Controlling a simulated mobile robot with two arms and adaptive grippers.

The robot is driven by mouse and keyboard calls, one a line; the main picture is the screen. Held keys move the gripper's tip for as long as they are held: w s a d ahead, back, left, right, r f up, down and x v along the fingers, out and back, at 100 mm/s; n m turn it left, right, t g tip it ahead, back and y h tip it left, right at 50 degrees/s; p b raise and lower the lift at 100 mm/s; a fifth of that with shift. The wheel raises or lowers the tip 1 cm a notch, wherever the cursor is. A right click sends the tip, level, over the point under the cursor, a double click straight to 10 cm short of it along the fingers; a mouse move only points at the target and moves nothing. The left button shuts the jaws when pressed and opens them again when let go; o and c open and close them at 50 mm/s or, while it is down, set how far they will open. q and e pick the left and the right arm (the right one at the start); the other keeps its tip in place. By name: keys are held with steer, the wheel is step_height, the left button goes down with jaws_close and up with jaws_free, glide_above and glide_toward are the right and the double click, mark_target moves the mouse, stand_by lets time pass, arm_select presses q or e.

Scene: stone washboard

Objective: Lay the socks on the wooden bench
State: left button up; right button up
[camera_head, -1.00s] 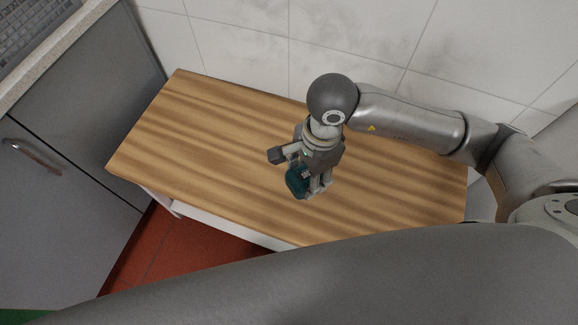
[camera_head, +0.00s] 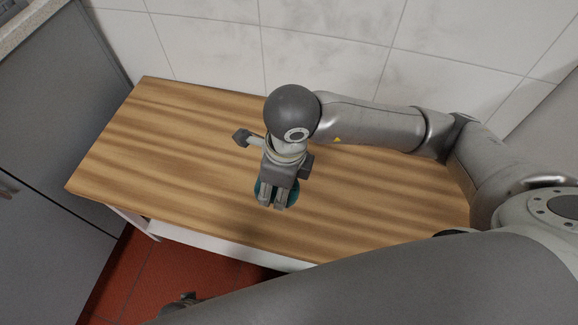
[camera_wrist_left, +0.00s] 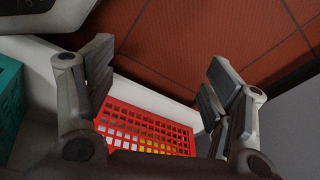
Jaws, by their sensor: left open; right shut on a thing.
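The wooden bench (camera_head: 190,150) has a striped brown top and stands against the tiled wall in the head view. My right gripper (camera_head: 273,203) is over the bench's middle, pointing down, shut on a teal sock (camera_head: 262,190). The gripper hides most of the sock, and I cannot tell whether it touches the bench top. No other sock shows on the visible part of the bench. My left gripper (camera_wrist_left: 160,75) is open in the left wrist view, with nothing between its fingers, above a red grid basket (camera_wrist_left: 150,130).
A teal crate-like container (camera_wrist_left: 10,100) is at the left edge of the wrist view. Red floor tiles (camera_head: 160,275) lie in front of the bench. A grey cabinet (camera_head: 50,130) stands left of it. The bench's left part is clear; my right arm covers its right back.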

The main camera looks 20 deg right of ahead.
steer(key=w+d+f, duration=0.3)
steer(key=d+f, duration=0.1)
steer(key=w+d+f+b, duration=0.1)
steer(key=w+d+f, duration=0.2)
steer(key=w+d, duration=0.1)
steer(key=shift+f, duration=0.4)
steer(key=shift+w+d+f, duration=0.15)
steer(key=shift+w+f, duration=0.1)
steer(key=shift+f, duration=0.15)
step_height(320, 180, down, 3)
steer(key=shift+w+d+f, duration=0.1)
steer(key=shift+d+f, duration=0.05)
arm_select(q)
steer(key=r, duration=0.1)
steer(key=w+r, duration=0.1)
steer(key=r, duration=0.1)
steer(key=w+r, duration=0.1)
steer(key=shift+w+d+r, duration=0.15)
steer(key=shift+w+r, duration=0.1)
steer(key=shift+r, duration=0.1)
steer(key=shift+b, duration=0.3)
arm_select(e)
steer(key=shift+f, duration=0.1)
